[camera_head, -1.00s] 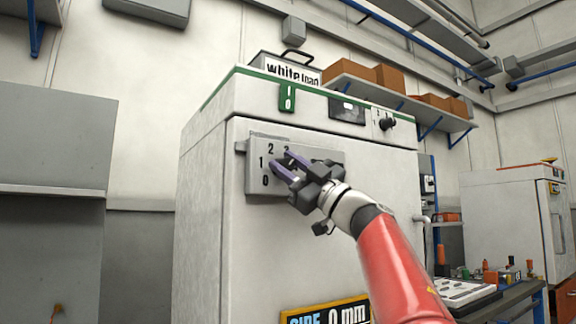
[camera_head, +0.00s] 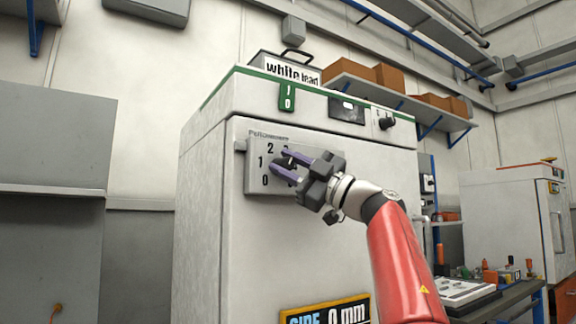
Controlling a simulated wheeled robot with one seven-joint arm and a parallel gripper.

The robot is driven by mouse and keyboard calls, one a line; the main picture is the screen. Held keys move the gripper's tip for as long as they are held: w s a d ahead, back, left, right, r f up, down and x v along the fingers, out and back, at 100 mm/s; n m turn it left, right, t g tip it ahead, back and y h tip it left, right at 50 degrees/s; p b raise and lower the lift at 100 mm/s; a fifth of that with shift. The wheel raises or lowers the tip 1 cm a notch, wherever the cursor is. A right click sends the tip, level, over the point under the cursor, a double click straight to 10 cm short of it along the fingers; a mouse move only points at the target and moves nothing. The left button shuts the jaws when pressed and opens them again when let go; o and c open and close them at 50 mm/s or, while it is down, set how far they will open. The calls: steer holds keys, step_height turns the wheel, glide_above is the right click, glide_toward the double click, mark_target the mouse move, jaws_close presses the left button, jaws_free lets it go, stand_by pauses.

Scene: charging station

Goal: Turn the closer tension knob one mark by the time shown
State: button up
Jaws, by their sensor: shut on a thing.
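A grey dial plate (camera_head: 256,181) is on the front of a tall pale cabinet (camera_head: 215,230). The fingers and gripper body cover most of the knob and the plate's right part, so I cannot tell which mark the knob points to.
A green switch (camera_head: 287,96), a small display (camera_head: 346,109) and a black knob (camera_head: 386,123) are along the cabinet's top band. A "white lead" box (camera_head: 290,70) sits on top. A "SIDE 0 mm" sign (camera_head: 325,313) is lower down. A workbench (camera_head: 500,297) stands at the right.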

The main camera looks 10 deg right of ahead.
mark_target(291, 167)
steer(key=o, duration=1)
steer(key=b+v, duration=0.3)
steer(key=v, duration=0.3)
steer(key=shift+s+d+f, duration=0.2)
steer(key=shift+d+f, duration=0.05)
steer(key=shift+s+d+f, duration=0.15)
steer(key=shift+s+d, duration=0.15)
steer(key=shift+d, duration=0.05)
